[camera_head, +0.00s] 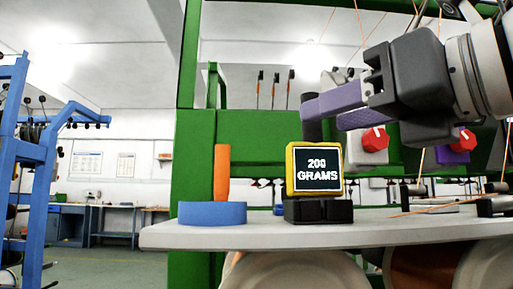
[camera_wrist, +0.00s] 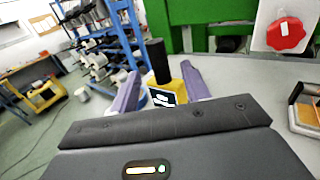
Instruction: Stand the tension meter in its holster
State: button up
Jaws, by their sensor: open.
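The tension meter (camera_head: 314,168) is a yellow block whose dark display reads "200 GRAMS", with a black stem on top. It is upright at a black block (camera_head: 318,211), apparently the holster, on the grey shelf. Its lower end meets the block; I cannot tell how deep it sits. In the wrist view the meter (camera_wrist: 190,94) shows between and beyond my purple fingers. My gripper (camera_head: 324,114) is open at the height of the black stem, a finger on either side of it in the wrist view (camera_wrist: 160,71). Contact with the stem is unclear.
A blue round piece (camera_head: 212,214) with an upright orange handle (camera_head: 222,173) stands left of the meter. Red knobs (camera_head: 374,139) on white and purple housings line the green frame at right. Bare shelf lies between.

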jog(key=v, duration=0.4)
dwell(0.5)
